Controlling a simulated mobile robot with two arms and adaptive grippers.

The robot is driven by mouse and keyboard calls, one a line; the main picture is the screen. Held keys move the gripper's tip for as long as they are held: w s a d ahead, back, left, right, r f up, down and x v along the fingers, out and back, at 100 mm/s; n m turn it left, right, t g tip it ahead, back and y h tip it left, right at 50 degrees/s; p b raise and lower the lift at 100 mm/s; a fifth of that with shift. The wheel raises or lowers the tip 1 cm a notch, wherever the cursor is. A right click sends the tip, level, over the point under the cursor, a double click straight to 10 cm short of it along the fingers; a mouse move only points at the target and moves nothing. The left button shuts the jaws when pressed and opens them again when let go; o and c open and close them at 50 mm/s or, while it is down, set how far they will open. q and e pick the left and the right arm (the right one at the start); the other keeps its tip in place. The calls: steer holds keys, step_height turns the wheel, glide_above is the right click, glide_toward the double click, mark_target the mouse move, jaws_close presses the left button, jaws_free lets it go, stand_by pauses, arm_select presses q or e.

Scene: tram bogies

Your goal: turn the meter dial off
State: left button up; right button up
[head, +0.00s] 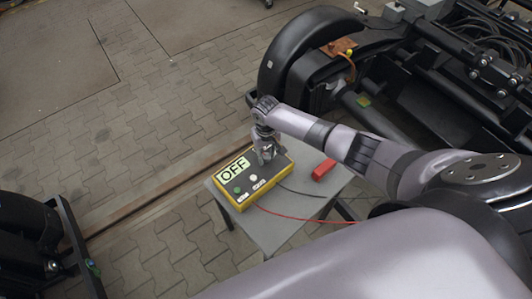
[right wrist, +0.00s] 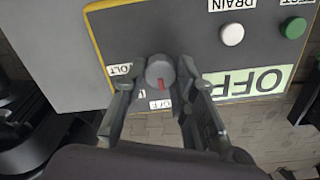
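The meter is a yellow box with a dark face (head: 240,197), lying on a small grey table; its display (head: 234,169) reads OFF. The dial (right wrist: 160,72) is a round grey knob in the right wrist view. Its red mark points down the picture, toward the OFF label (right wrist: 161,104); a VOLT label (right wrist: 121,70) is at its left. My right gripper (head: 266,158) is over the dial, hiding it in the head view. In the right wrist view its fingers (right wrist: 157,80) stand apart on either side of the dial, with a gap visible at the left. My left gripper is not in view.
The small grey table (head: 272,235) also carries a red block (head: 323,170). Red and black cables run from the meter to the right. A green button (right wrist: 293,28) and a white one (right wrist: 232,34) are on its face. A black bogie (head: 300,60) stands behind.

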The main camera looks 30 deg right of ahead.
mark_target(266, 156)
steer(key=o, duration=0.5)
steer(key=shift+c, duration=0.2)
step_height(266, 156, up, 12)
stand_by(0.4)
stand_by(0.5)
